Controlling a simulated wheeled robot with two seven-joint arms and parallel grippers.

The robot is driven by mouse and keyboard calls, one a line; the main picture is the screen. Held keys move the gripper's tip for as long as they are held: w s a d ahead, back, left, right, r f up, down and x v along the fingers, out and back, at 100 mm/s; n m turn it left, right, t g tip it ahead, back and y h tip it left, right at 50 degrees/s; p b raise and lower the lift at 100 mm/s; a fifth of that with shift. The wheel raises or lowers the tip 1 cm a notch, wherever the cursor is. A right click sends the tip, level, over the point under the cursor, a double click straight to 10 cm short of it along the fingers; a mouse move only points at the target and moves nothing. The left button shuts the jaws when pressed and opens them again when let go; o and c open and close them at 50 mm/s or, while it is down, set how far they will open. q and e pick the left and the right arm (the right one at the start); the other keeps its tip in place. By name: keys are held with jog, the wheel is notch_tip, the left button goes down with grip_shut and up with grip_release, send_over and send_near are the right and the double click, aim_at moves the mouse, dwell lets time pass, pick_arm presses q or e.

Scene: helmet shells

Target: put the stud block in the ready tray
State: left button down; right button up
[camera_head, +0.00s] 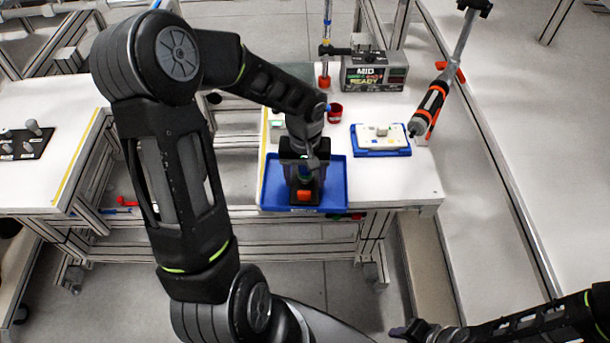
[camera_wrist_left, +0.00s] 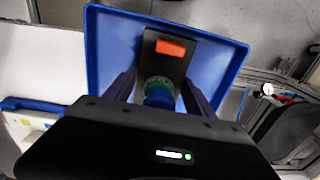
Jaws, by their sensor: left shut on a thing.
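The stud block, a dark plate with an orange patch and a green-and-blue stud (camera_wrist_left: 160,88), is between my left gripper's fingers. In the head view its orange patch (camera_head: 305,196) shows below my left gripper (camera_head: 303,178). My left gripper is shut on the stud, with the block over the inside of the blue tray, which I take as the ready tray (camera_head: 335,172). The tray's walls also show in the wrist view (camera_wrist_left: 225,75). I cannot tell whether the block touches the tray floor. My right gripper (camera_head: 402,332) is at the bottom edge, its jaw opening unclear.
A second blue tray (camera_head: 358,149) with a white board lies to the right on the table. A red cup (camera_head: 335,112) and a sign box (camera_head: 374,75) stand behind. An orange-black tool (camera_head: 430,105) hangs at the right. A left-hand table holds a black board (camera_head: 25,143).

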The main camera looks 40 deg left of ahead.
pick_arm(q)
jog(key=shift+f, duration=0.15)
jog(key=shift+c, duration=1.6)
grip_release()
notch_tip(320, 180, up, 12)
jog(key=shift+r+b, duration=0.2)
jog(key=shift+b, duration=0.25)
jog(key=shift+s, duration=0.1)
